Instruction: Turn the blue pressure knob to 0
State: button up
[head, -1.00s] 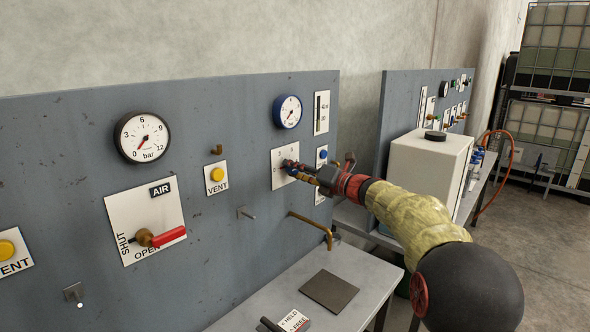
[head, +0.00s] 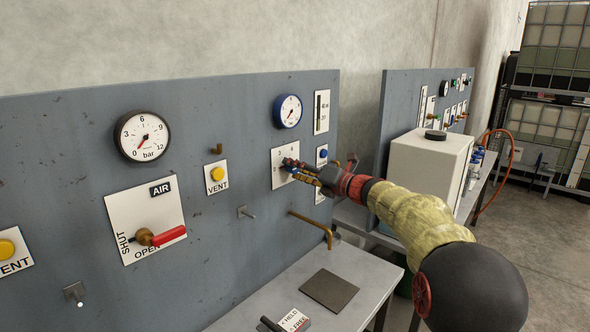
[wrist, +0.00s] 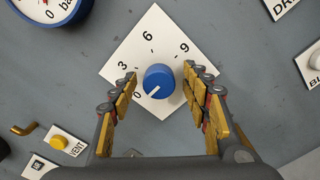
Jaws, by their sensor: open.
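The blue pressure knob (wrist: 158,78) sits on a white square plate (wrist: 157,22) marked 0, 3, 6 and 9. Its white pointer line slants to the lower left, about toward the 0 mark. My gripper (wrist: 159,74) is open, with one finger on each side of the knob and visible gaps between. In the head view my gripper (head: 291,168) is in front of the same plate (head: 279,155), and the knob is largely hidden by the fingers.
A blue-rimmed gauge (head: 288,111) is above the plate. A yellow vent button (head: 217,174) is to the left, and a brass pipe (head: 313,224) sticks out below. A red air handle (head: 168,236) is further left. A bench (head: 350,268) stands below.

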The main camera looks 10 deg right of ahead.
jog(key=v, duration=1.1)
jog(key=shift+s+d, duration=0.1)
jog(key=shift+s, duration=0.05)
